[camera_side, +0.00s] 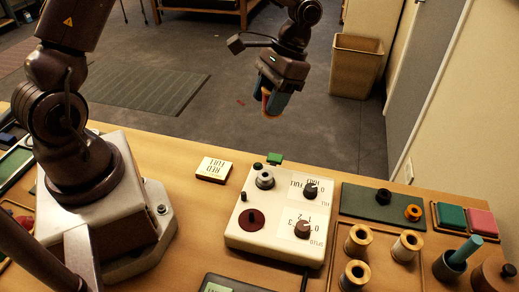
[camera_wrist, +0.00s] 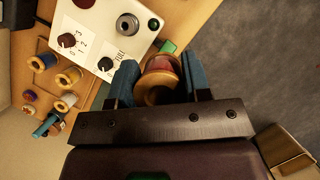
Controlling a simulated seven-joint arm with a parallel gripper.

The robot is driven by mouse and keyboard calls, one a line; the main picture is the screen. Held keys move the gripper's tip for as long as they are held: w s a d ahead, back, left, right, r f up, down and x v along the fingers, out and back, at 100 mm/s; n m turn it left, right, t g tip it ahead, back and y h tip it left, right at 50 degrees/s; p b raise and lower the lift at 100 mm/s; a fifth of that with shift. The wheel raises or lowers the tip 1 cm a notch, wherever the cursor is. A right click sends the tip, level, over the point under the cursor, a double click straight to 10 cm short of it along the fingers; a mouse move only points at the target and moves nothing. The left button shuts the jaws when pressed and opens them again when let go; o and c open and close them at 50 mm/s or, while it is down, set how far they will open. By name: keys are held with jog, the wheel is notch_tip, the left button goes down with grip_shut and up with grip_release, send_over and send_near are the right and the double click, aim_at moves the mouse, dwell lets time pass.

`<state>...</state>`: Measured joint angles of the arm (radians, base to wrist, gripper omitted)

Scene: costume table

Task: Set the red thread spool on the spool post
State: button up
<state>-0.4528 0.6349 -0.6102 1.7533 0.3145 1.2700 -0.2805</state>
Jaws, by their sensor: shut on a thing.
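My gripper (camera_side: 275,101) is shut on the red thread spool and holds it in the air, above and behind the back edge of the table. In the wrist view the spool (camera_wrist: 160,80), with pale wooden rims and red thread, sits between the two blue fingers. In the side view it is mostly hidden by the fingers. No post is plainly identifiable. A white control box (camera_side: 238,239) bears a silver round fitting (camera_side: 265,180) and a dark red disc (camera_side: 253,219); I cannot tell whether either is the spool post. The silver fitting also shows in the wrist view (camera_wrist: 127,26).
Several wooden spools (camera_side: 358,241) and a dark cup (camera_side: 451,265) stand at right. A green mat (camera_side: 360,208) holds small bobbins.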

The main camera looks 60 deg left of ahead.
jog(key=s+d+f+m, duration=0.1)
jog(key=s+d+m, duration=0.1)
jog(key=s+d, duration=0.35)
jog(key=n, duration=0.2)
send_near(238, 227)
jog(key=shift+x, duration=2)
jog(key=shift+f, duration=0.65)
jog(key=o, duration=0.6)
jog(key=shift+o, duration=0.2)
jog(key=shift+w, duration=0.1)
jog(key=v, duration=1.1)
